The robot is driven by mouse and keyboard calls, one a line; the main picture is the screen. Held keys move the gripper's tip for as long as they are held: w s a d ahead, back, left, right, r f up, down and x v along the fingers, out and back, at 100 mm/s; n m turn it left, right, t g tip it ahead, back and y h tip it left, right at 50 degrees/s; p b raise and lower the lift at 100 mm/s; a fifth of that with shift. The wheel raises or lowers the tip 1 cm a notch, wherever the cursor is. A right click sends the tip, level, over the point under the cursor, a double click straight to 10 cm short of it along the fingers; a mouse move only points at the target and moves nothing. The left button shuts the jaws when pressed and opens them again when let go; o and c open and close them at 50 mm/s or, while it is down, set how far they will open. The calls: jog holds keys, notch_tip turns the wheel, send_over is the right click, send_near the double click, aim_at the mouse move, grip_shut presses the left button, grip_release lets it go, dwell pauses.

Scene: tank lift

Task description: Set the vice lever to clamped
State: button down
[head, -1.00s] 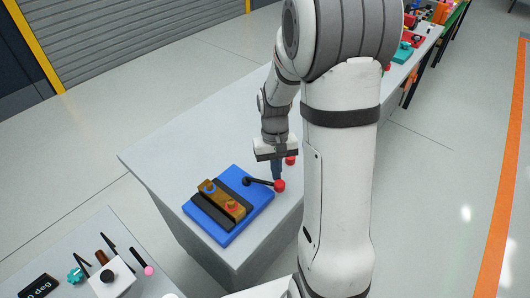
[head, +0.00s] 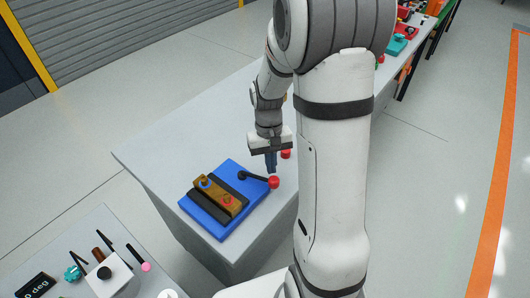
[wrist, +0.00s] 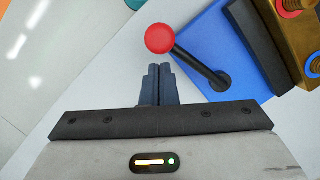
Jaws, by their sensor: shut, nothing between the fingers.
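The vice (head: 209,228) is a blue base plate with black jaws and a brown block (head: 219,194) between them, on the grey table. Its lever (head: 256,177) is a black rod ending in a red ball knob (head: 274,182), pointing right from its pivot. In the wrist view the red knob (wrist: 159,38) lies just beyond my fingertips, with the rod (wrist: 199,65) running down right to the pivot. My gripper (head: 271,168) is shut and empty, fingers pointing down beside the lever's far side near the knob. In the wrist view the fingertips (wrist: 158,70) show a gap to the knob.
Another red knob (head: 286,154) stands behind my gripper on the same table (head: 160,150). A second table at lower left holds a white box (head: 108,278) with levers and a teal knob (head: 72,273). The table's left part is clear.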

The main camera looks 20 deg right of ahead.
jog(key=w+d+r, duration=0.1)
jog(key=w+r, duration=0.4)
jog(key=r, duration=0.5)
jog(key=shift+w+r+b, duration=0.2)
jog(key=shift+b, duration=0.1)
jog(key=s+a+r+t, duration=0.2)
jog(key=s+t, duration=0.1)
jog(key=s, duration=0.5)
jog(key=s+a+r+n+t, duration=0.1)
jog(key=s+a+r+t, duration=0.1)
jog(key=s, duration=0.6)
jog(key=shift+s+a+r+t, duration=0.4)
jog(key=shift+a+r, duration=0.1)
jog(key=shift+a, duration=0.2)
jog(key=shift+w, duration=0.1)
